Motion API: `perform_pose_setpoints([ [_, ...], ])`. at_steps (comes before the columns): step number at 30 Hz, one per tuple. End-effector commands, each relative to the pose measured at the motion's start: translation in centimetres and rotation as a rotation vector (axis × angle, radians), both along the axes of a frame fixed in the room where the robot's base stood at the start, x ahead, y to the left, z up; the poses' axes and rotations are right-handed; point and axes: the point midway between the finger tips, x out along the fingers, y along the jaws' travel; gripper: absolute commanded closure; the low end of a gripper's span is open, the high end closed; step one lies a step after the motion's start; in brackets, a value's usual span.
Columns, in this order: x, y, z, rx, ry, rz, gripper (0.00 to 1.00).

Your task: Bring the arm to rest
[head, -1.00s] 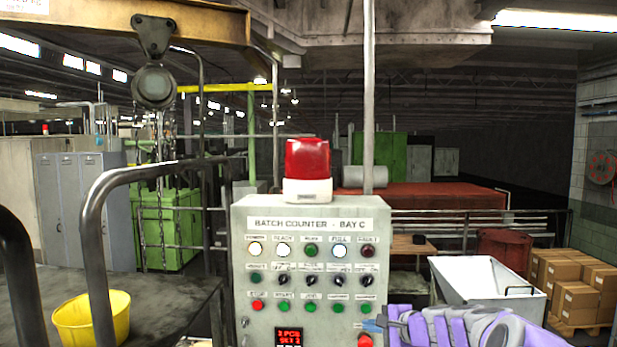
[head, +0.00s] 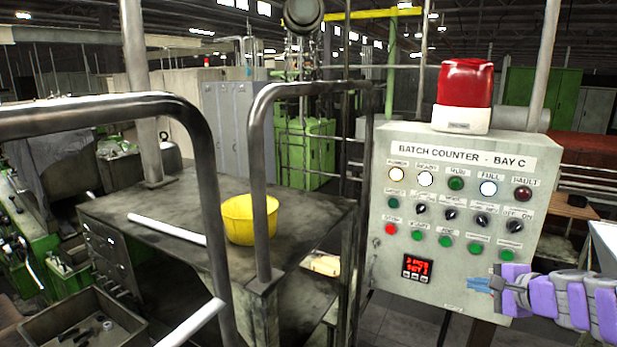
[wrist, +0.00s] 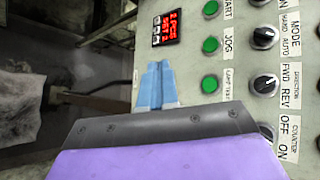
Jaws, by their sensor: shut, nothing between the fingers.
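My arm, purple and grey, reaches in from the lower right in the head view. My gripper (head: 478,285) has blue fingers that are closed together with nothing between them. It is in front of the lower right part of the grey Batch Counter - Bay C panel (head: 375,262). In the wrist view the blue fingertips (wrist: 157,82) show against the panel, beside the red digital display (wrist: 161,28) and the green JOG button (wrist: 210,45). I cannot tell whether they touch the panel.
A red beacon (head: 465,85) tops the panel. Left of it are dark handrails (head: 262,180), a metal table (head: 120,210) with a yellow bucket (head: 250,220), and a bin (head: 75,310) with dark parts. Grey lockers (head: 228,115) and a green cabinet (head: 305,155) stand behind.

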Motion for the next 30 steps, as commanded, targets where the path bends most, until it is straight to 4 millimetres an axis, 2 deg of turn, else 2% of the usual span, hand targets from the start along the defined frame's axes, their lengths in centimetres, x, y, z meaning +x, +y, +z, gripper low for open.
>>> perform_pose_setpoints([
  [1, 0.0, 3.6, -0.8, -0.034, 0.02, 0.082, 1.0],
  [3, -0.6, 8.5, -2.0, -0.081, 0.058, 0.204, 1.0],
  [6, -2.5, 15.0, -3.9, -0.162, 0.116, 0.376, 1.0],
  [8, -4.2, 18.5, -5.3, -0.212, 0.153, 0.483, 1.0],
  [9, -5.7, 20.8, -6.3, -0.247, 0.18, 0.557, 1.0],
  [12, -9.7, 25.4, -9.0, -0.345, 0.249, 0.736, 1.0],
  [14, -12.7, 27.8, -10.9, -0.405, 0.298, 0.849, 1.0],
  [15, -14.9, 29.0, -12.1, -0.451, 0.332, 0.922, 1.0],
  [19, -22.3, 31.2, -16.1, -0.605, 0.445, 1.146, 1.0],
  [21, -25.9, 31.2, -17.9, -0.683, 0.506, 1.248, 1.0],
  [24, -30.1, 30.4, -19.9, -0.781, 0.584, 1.364, 1.0],
  [27, -33.0, 29.3, -21.2, -0.85, 0.645, 1.436, 1.0],
  [30, -34.6, 28.5, -21.8, -0.891, 0.681, 1.476, 1.0],
])
